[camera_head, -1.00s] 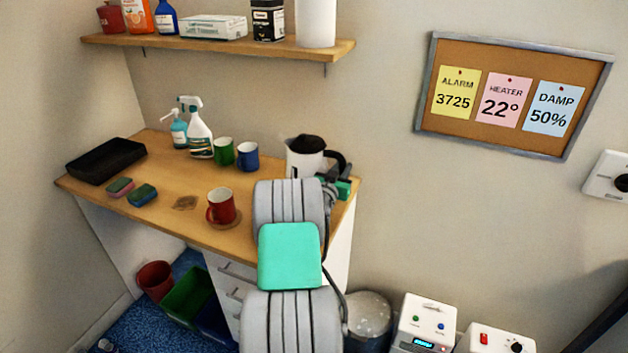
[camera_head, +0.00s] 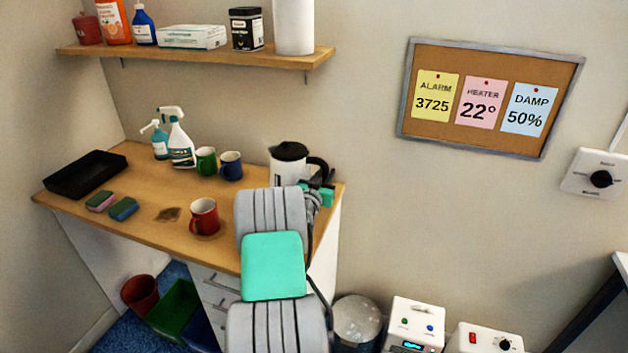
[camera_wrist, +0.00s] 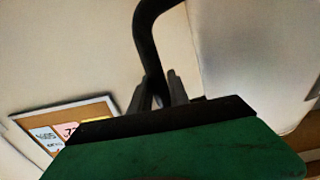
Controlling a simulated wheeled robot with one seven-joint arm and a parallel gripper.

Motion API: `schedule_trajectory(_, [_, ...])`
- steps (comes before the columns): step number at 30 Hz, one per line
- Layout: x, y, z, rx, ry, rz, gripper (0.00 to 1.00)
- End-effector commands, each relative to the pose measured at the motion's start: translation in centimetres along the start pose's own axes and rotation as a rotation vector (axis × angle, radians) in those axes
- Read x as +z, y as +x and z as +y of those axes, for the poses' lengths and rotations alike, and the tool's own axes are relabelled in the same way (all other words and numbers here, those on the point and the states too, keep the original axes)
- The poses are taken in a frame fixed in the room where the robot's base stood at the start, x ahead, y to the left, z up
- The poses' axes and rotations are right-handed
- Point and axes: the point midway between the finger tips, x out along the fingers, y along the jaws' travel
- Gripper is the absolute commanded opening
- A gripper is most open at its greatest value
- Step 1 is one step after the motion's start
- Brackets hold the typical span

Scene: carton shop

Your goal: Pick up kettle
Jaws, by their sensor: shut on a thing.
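The kettle (camera_head: 287,165) has a white body, a black lid and a black handle on its right side. It is at the right end of the wooden counter (camera_head: 130,215); my arm hides its lower part, so I cannot tell if it touches the counter. My gripper (camera_head: 325,182) is at the handle, mostly hidden behind my arm in the head view. In the wrist view, the fingers of my gripper (camera_wrist: 163,92) close around the black handle (camera_wrist: 150,45), with the pale kettle body (camera_wrist: 250,45) at the right.
Left of the kettle stand a blue mug (camera_head: 231,166), a green mug (camera_head: 206,160) and spray bottles (camera_head: 180,145). A red mug (camera_head: 204,216) is nearer the front. A shelf (camera_head: 200,57) with goods hangs above. A bin (camera_head: 357,322) stands below right.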

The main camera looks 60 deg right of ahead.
Motion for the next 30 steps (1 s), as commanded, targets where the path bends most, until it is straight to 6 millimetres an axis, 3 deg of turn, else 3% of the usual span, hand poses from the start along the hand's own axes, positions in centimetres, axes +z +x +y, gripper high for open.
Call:
schedule_trajectory(15, [-3.8, 0.1, -0.1, -0.001, 0.007, 0.015, 0.00])
schedule_trajectory(30, [-9.3, -3.9, -2.7, -0.002, 0.008, 0.015, 0.00])
